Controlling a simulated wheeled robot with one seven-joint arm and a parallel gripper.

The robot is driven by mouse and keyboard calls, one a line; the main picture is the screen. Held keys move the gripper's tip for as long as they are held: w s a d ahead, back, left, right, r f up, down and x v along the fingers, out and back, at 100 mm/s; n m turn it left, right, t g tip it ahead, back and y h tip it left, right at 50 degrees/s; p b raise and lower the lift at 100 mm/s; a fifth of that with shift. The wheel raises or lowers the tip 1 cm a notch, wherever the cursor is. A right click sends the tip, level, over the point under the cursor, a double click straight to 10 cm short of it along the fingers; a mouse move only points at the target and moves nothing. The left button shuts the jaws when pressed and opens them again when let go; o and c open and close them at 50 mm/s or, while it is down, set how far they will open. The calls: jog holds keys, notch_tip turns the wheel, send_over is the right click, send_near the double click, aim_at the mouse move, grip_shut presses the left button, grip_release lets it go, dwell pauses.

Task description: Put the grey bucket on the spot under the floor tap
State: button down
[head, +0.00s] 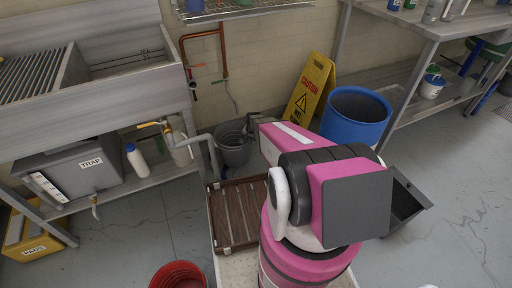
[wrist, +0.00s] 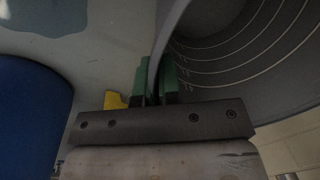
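The grey bucket (head: 233,151) stands near the back wall, right of the sink unit, looking upright. In the wrist view the bucket (wrist: 235,55) fills the right side, with ring marks inside. My gripper (wrist: 155,86) has its green fingers on either side of the bucket's rim, close against it. In the head view my arm hides most of the gripper. I cannot tell whether the bucket touches the floor. A brass tap with a yellow handle (head: 151,125) is left of the bucket, below the sink. A spot under it cannot be made out.
A copper pipe (head: 203,35) with a hanging hose is on the wall above the bucket. A brown slatted rack (head: 238,213) lies in front. A blue barrel (head: 356,117) and yellow caution sign (head: 309,88) stand right. A red bucket (head: 178,275) is front left.

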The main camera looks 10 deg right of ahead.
jog(key=w+d+f, duration=0.4)
jog(key=d+f, duration=0.1)
jog(key=f, duration=0.3)
jog(key=shift+d, duration=0.35)
jog(key=shift+f, duration=0.2)
jog(key=c, duration=1.3)
grip_release()
jog(key=shift+r, duration=0.1)
notch_tip(320, 180, up, 12)
jog(key=d, duration=0.1)
jog(key=s+a+r+n, duration=0.2)
jog(key=s+a+r, duration=0.1)
jog(key=s+r, duration=0.5)
jog(key=s+a+r+n, duration=0.2)
jog(key=s+a+r, duration=0.1)
jog(key=s+r, duration=0.6)
jog(key=s+a+r+n+h, duration=0.1)
jog(key=s+a+r+n, duration=0.1)
jog(key=s+r, duration=0.6)
jog(key=shift+s+a+r+n+g, duration=0.2)
jog(key=shift+a+r+n+g, duration=0.1)
jog(key=shift+a+r+n, duration=0.25)
